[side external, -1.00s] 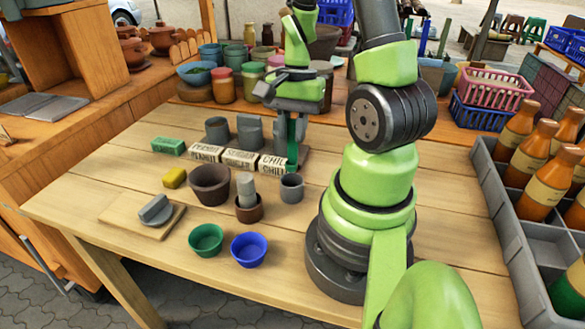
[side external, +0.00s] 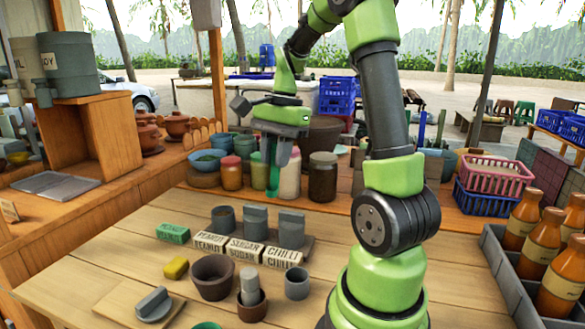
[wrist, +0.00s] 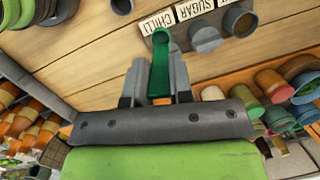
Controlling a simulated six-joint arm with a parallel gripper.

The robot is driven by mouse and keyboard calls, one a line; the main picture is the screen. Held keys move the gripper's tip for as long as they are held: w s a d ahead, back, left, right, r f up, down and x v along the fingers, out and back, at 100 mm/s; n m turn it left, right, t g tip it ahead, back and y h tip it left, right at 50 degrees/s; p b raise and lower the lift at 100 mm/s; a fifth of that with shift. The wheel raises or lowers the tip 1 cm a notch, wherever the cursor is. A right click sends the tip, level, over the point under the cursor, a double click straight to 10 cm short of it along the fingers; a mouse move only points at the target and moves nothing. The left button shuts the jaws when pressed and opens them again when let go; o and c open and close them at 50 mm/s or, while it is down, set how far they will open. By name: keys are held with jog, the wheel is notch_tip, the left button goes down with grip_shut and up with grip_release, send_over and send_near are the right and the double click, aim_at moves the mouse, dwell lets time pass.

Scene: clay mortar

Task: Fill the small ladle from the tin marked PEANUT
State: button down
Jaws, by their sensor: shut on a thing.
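My gripper (side external: 274,152) is shut on a slim green ladle (wrist: 160,72), which hangs down from the fingers. Its rounded end points to the table, and I cannot tell whether it holds anything. The ladle is held in the air, clear of the tins. The grey peanut tin (side external: 223,218) stands open behind the PEANUT label block (side external: 209,243). In the wrist view the peanut tin (wrist: 240,22) shows brownish contents. The sugar tin (side external: 254,220) and chilli tin (side external: 291,228) beside it have flat upright grey pieces on top.
Jars (side external: 323,177) line the back. A bottle crate (side external: 500,262) is at right.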

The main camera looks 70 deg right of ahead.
jog(key=w+d+m+t+h, duration=0.1)
jog(key=w+d+m, duration=0.25)
jog(key=w, duration=0.55)
jog(key=w+d+m+t+h, duration=0.1)
jog(key=w+d+m+h, duration=0.2)
jog(key=w, duration=0.5)
jog(key=shift+y, duration=0.7)
jog(key=shift+w+d+f, duration=0.1)
jog(key=shift+d+f, duration=0.1)
jog(key=shift+f, duration=3.45)
jog(key=shift+d+f, duration=0.2)
jog(key=shift+f, duration=3.45)
jog(key=shift+f, duration=0.1)
jog(key=shift+f, duration=0.35)
jog(key=shift+r, duration=0.1)
notch_tip(320, 180, up, 6)
jog(key=shift+r, duration=0.2)
